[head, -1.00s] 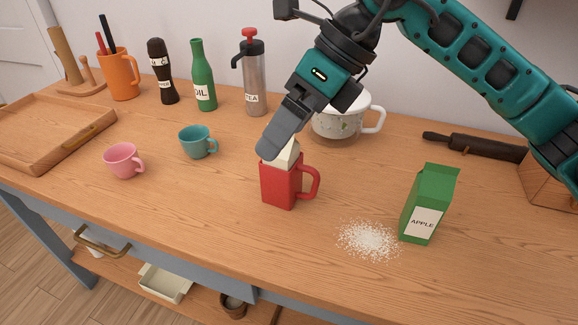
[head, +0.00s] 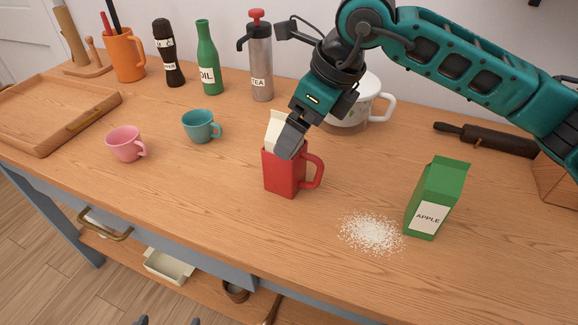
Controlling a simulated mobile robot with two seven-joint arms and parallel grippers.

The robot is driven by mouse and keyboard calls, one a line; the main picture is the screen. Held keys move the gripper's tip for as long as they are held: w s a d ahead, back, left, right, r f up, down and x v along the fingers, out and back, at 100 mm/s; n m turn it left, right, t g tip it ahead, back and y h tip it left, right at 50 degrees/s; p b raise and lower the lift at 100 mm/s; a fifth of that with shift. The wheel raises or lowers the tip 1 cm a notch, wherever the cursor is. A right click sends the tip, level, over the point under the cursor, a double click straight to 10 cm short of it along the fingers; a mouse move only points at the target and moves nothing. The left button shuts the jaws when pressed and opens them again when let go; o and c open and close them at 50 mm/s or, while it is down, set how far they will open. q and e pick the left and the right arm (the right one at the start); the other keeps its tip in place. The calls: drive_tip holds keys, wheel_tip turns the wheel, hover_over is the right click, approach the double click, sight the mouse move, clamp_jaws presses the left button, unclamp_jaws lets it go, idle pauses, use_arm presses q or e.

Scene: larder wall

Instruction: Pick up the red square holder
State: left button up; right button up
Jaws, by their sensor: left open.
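The red square holder (head: 284,178) stands upright on the wooden counter, with a loop handle on its right side. A cream carton (head: 279,128) stands in it, its slanted top rising above the rim. My left gripper (head: 287,147) comes down from the upper right and is open. Its fingers overlap the holder's top rim and the carton's right part. One finger covers much of the other, so I cannot tell whether they touch the holder or the carton. My right gripper is not in view.
A green APPLE carton (head: 436,200) and spilled white grains (head: 371,234) lie to the right. A teal cup (head: 200,126) and a pink cup (head: 124,144) stand left. A white pot (head: 377,109) is behind my gripper. The counter in front of the holder is clear.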

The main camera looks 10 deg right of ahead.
sight(296, 170)
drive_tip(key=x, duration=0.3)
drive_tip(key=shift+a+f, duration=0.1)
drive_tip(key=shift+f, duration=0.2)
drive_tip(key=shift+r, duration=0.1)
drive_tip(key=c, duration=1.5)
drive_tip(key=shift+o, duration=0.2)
